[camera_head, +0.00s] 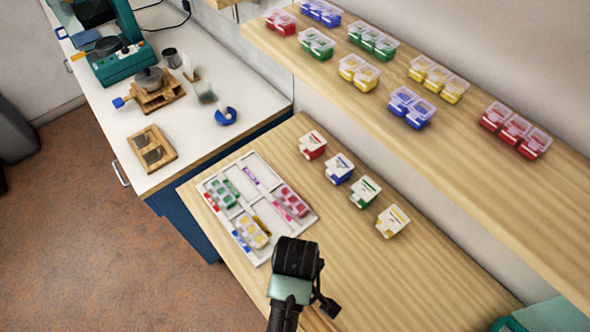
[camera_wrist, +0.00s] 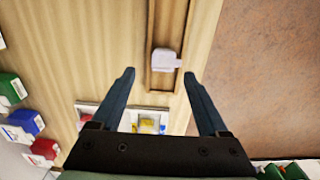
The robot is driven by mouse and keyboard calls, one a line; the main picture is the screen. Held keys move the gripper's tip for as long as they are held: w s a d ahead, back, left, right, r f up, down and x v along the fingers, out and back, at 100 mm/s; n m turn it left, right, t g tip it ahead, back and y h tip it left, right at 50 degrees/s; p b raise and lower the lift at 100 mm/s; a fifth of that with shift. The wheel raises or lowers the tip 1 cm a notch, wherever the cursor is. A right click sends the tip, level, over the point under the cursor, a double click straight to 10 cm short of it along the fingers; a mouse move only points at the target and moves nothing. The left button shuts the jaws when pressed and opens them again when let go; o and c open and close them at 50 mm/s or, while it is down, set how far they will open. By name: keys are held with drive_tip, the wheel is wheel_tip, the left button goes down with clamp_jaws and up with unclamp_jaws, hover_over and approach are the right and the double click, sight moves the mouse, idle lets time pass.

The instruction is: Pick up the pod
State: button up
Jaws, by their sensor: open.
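A small pale, pinkish-white piece (camera_wrist: 165,60), which looks like the pod, lies in a narrow wooden channel (camera_wrist: 163,88) in the wrist view. Its exact shape is blurred. I cannot make it out in the head view, where my arm covers part of the table. My gripper (camera_wrist: 160,73) is open and empty in the wrist view. Its two fingers stand wide apart, and the pale piece shows between and just past their tips, apart from both.
A white compartment tray (camera_head: 243,206) holds coloured pieces. Several labelled boxes, including a yellow one (camera_head: 392,222), stand beside it. A shelf (camera_head: 430,140) with clear bins overhangs the table's right side. The table edge and floor (camera_wrist: 265,80) lie close on the right in the wrist view.

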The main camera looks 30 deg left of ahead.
drive_tip(key=f, duration=0.3)
drive_tip(key=shift+s+a+f+p, duration=0.1)
drive_tip(key=shift+s+f+p, duration=0.1)
drive_tip(key=shift+s+p, duration=0.15)
drive_tip(key=shift+w+f, duration=0.1)
drive_tip(key=shift+f, duration=0.55)
drive_tip(key=c, duration=1.2)
